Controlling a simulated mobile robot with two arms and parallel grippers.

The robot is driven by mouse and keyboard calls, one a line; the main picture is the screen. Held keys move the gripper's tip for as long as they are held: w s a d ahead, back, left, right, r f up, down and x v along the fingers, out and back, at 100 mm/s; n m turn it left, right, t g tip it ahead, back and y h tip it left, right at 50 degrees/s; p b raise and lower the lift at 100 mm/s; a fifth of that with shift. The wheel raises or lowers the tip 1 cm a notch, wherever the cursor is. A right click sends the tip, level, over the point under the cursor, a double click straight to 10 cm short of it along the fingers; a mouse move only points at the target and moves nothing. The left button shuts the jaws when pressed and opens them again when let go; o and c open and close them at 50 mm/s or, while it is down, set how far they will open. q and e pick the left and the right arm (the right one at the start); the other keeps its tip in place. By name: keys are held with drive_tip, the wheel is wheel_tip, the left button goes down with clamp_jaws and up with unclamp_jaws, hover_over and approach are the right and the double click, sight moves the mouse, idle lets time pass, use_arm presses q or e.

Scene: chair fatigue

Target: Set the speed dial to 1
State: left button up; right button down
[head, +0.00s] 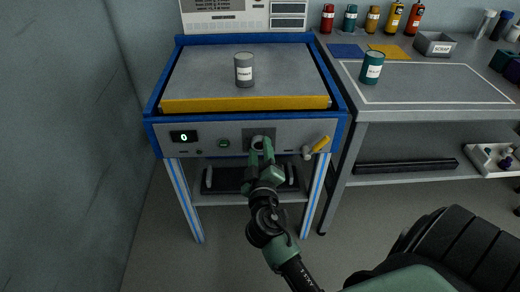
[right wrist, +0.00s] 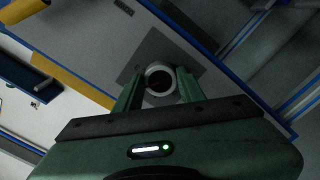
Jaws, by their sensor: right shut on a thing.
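The speed dial (right wrist: 160,79) is a round knob with a pale rim and dark centre on a dark square plate (right wrist: 158,50) on the machine's front panel. In the head view the dial (head: 258,143) is partly hidden by my right gripper (head: 262,150). The gripper's two green fingers are shut on the dial, one on each side, as the right wrist view (right wrist: 160,92) also shows. The dial's marks cannot be read. A display (head: 184,136) on the panel shows a green 0. My left gripper is not in view.
A grey can (head: 244,70) stands on the machine's top plate (head: 205,75), behind a yellow front bar (head: 245,103). A yellow-handled lever (head: 320,145) sits right of the dial. A green button (head: 224,142) is left of it. A workbench (head: 430,85) with a teal can (head: 371,68) stands at the right.

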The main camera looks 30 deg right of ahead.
drive_tip(key=shift+n, duration=1)
drive_tip(key=n+p, duration=0.3)
drive_tip(key=n, duration=0.5)
drive_tip(key=shift+r, duration=0.1)
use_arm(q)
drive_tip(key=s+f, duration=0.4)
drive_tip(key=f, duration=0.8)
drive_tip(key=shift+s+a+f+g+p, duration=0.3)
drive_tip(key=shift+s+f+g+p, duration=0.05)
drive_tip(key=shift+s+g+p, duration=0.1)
use_arm(e)
drive_tip(key=shift+n, duration=0.7)
drive_tip(key=c, duration=0.9)
unclamp_jaws()
drive_tip(key=shift+o, duration=0.2)
drive_tip(key=shift+s, duration=0.15)
drive_tip(key=shift+s+a, duration=0.25)
drive_tip(key=shift+s, duration=0.05)
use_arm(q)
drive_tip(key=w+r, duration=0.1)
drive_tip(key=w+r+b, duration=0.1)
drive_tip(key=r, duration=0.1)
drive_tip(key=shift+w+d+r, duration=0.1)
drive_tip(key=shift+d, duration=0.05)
use_arm(e)
drive_tip(key=v, duration=0.7)
drive_tip(key=shift+w, duration=0.1)
